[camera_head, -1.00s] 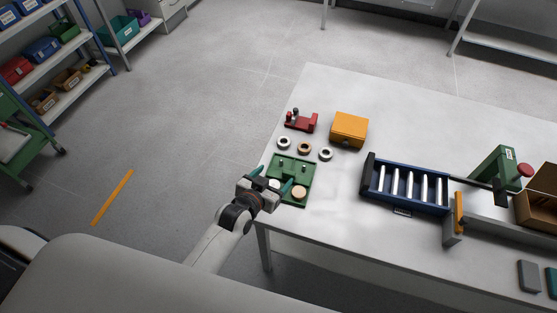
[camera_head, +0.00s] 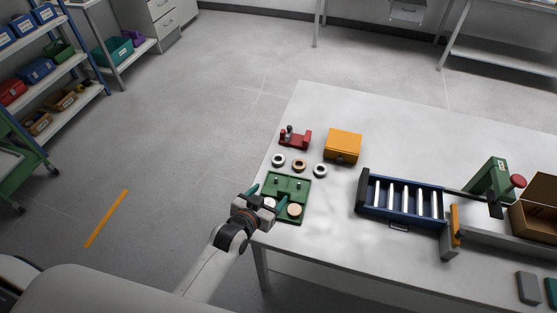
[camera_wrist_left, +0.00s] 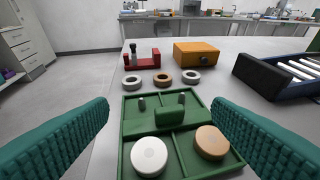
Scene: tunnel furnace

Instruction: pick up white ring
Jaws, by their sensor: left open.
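Two whitish rings lie flat on the table, the left one (camera_head: 278,160) and the right one (camera_head: 320,170). A tan ring (camera_head: 299,165) lies between them. In the left wrist view the left whitish ring (camera_wrist_left: 132,81), the tan ring (camera_wrist_left: 163,78) and the right whitish ring (camera_wrist_left: 192,77) form a row behind the green tray. My left gripper (camera_head: 268,197) is open and empty, over the near left part of the tray. Its teal fingers (camera_wrist_left: 160,112) flank the tray in the wrist view, short of the rings. My right gripper is not in view.
The green tray (camera_wrist_left: 139,128) has pegs, a white disc (camera_wrist_left: 149,156) and a tan disc (camera_wrist_left: 211,142). Beyond the rings are a red fixture (camera_head: 295,139) and an orange box (camera_head: 343,146). A blue roller rack (camera_head: 402,200) stands right. Bare table lies between the rings and rack.

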